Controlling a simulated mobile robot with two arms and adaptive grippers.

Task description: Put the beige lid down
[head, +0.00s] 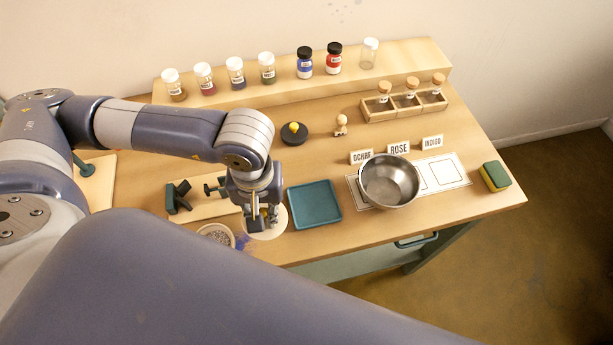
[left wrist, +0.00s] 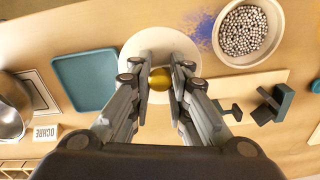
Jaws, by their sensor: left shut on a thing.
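The beige lid (head: 279,226) is a round cream disc under my left gripper (head: 262,217) in the head view. In the left wrist view the lid (left wrist: 160,38) shows with a yellow knob (left wrist: 160,84) at its middle. My left gripper (left wrist: 160,66) points down and its two fingers are shut on this knob. The lid lies flat, at or just above the table; any gap beneath it cannot be made out. My right gripper is not in view.
A bowl of metal balls (left wrist: 243,30) and blue powder (left wrist: 199,28) are beside the lid. An empty teal tray (head: 314,205) is to its right, then a steel bowl (head: 388,182). A wooden board with dark green clamps (head: 178,197) is left. Jars (head: 236,72) stand behind.

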